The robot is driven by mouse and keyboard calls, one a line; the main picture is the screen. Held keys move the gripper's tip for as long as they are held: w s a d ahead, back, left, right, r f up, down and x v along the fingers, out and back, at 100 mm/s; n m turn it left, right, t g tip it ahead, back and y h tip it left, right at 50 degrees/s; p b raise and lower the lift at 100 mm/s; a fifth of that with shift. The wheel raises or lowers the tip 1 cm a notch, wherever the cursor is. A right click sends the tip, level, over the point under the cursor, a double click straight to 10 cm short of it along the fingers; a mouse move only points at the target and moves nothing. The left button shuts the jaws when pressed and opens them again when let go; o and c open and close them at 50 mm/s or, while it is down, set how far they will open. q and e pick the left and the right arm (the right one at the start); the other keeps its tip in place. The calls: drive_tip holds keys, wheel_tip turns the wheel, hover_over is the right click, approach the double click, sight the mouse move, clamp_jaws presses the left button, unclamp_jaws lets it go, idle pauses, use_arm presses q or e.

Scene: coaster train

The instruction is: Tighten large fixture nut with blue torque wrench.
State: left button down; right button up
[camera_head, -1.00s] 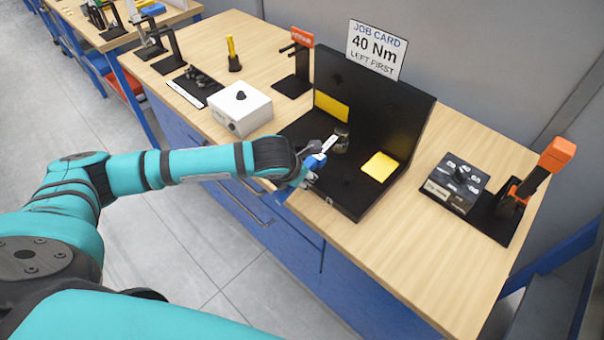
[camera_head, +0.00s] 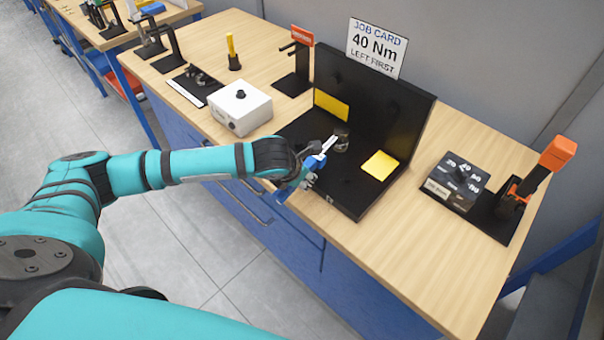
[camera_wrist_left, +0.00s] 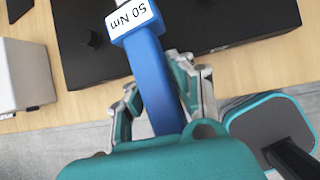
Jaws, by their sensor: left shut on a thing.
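My left gripper (camera_head: 306,176) is shut on the blue handle of the torque wrench (camera_head: 314,162). The wrist view shows its fingers (camera_wrist_left: 163,105) on both sides of the blue wrench (camera_wrist_left: 148,75), whose white label reads 50 Nm upside down. The wrench's pale head end points up and right to the dark large nut (camera_head: 341,138) on the black fixture (camera_head: 345,188). Whether the head is seated on the nut cannot be told. A dark round knob (camera_wrist_left: 88,37) stands on the black base in the wrist view. My right gripper is not in view.
A job card (camera_head: 376,50) reads 40 Nm, left first. A yellow pad (camera_head: 380,165) lies on the fixture base. A white box (camera_head: 240,108) stands left, a dial box (camera_head: 457,182) and an orange tool in a stand (camera_head: 535,172) right. The front right bench top is clear.

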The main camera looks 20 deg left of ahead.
use_arm(q)
drive_tip(key=shift+w+f, duration=0.1)
drive_tip(key=shift+f, duration=0.1)
idle(0.6)
drive_tip(key=shift+a+f+m+h+p, duration=0.1)
drive_tip(key=shift+a+m+h+p, duration=0.25)
drive_tip(key=shift+a, duration=0.2)
idle(0.5)
drive_tip(key=shift+w+a+m+p, duration=0.35)
drive_tip(key=shift+a+m+p, duration=0.3)
drive_tip(key=shift+a+p, duration=0.2)
idle(0.6)
drive_tip(key=shift+w+a+m+h+p, duration=0.3)
drive_tip(key=shift+a+m+h+p, duration=0.1)
drive_tip(key=shift+a, duration=0.15)
drive_tip(key=shift+w+a+m+h+p, duration=0.3)
drive_tip(key=shift+a+m+p, duration=0.1)
drive_tip(key=shift+a, duration=0.15)
idle(1.0)
drive_tip(key=shift+g, duration=0.3)
drive_tip(key=shift+s+d+p, duration=0.15)
drive_tip(key=shift+d+p, duration=0.05)
drive_tip(key=shift+p, duration=0.1)
drive_tip(key=shift+s+d+n+y, duration=0.1)
drive_tip(key=shift+d+n+y, duration=0.1)
drive_tip(key=shift+n+y, duration=0.1)
